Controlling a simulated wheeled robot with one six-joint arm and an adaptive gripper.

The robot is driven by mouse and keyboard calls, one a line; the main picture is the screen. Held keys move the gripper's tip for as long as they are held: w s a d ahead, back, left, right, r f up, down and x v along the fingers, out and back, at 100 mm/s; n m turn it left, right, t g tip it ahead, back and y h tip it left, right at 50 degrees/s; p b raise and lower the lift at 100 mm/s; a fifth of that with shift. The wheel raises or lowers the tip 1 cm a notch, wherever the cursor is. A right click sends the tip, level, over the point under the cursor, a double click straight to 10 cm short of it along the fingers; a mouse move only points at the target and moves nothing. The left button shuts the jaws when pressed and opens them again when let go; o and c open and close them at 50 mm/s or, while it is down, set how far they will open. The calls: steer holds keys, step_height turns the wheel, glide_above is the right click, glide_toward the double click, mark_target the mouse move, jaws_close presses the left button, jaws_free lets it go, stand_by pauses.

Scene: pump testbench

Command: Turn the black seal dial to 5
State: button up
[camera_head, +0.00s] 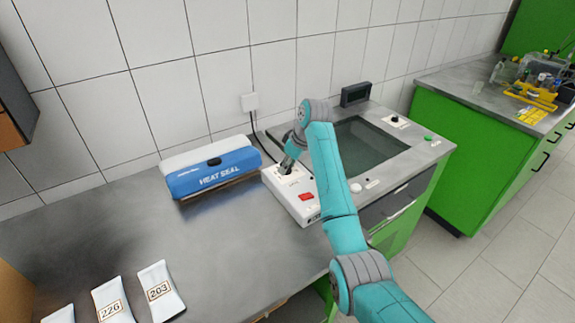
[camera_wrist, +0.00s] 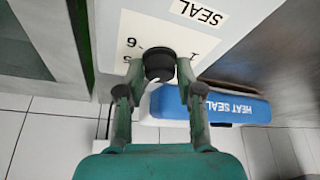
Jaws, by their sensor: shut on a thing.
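The black seal dial (camera_wrist: 158,66) sits on the white control box (camera_wrist: 116,22) under a "SEAL" label (camera_wrist: 197,12). In the wrist view my gripper (camera_wrist: 157,90) has one finger on each side of the dial and is closed on it. Parts of the printed scale show around the dial, with a 6 and partly covered marks next to it. The dial's pointer cannot be made out. In the head view my gripper (camera_head: 287,164) reaches down onto the white control box (camera_head: 291,192), and the dial is hidden by the gripper.
The blue and white heat sealer (camera_head: 212,170) stands left of the box. A red switch (camera_head: 306,196) is at the box's front. A dark glass panel (camera_head: 365,146) lies to the right. White numbered pouches (camera_head: 160,290) lie at the front left. The bench between is clear.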

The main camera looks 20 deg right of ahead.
steer(key=m, duration=0.2)
steer(key=m+h, duration=0.1)
steer(key=m, duration=0.1)
steer(key=shift+a+f+t+h, duration=0.1)
steer(key=shift+t+h, duration=0.2)
steer(key=m, duration=0.2)
steer(key=m+h, duration=0.1)
steer(key=m, duration=0.1)
steer(key=shift+s+h, duration=0.1)
steer(key=shift+h, duration=0.2)
steer(key=shift+m, duration=0.5)
steer(key=o, duration=1.2)
steer(key=shift+c, duration=0.2)
steer(key=shift+a, duration=0.1)
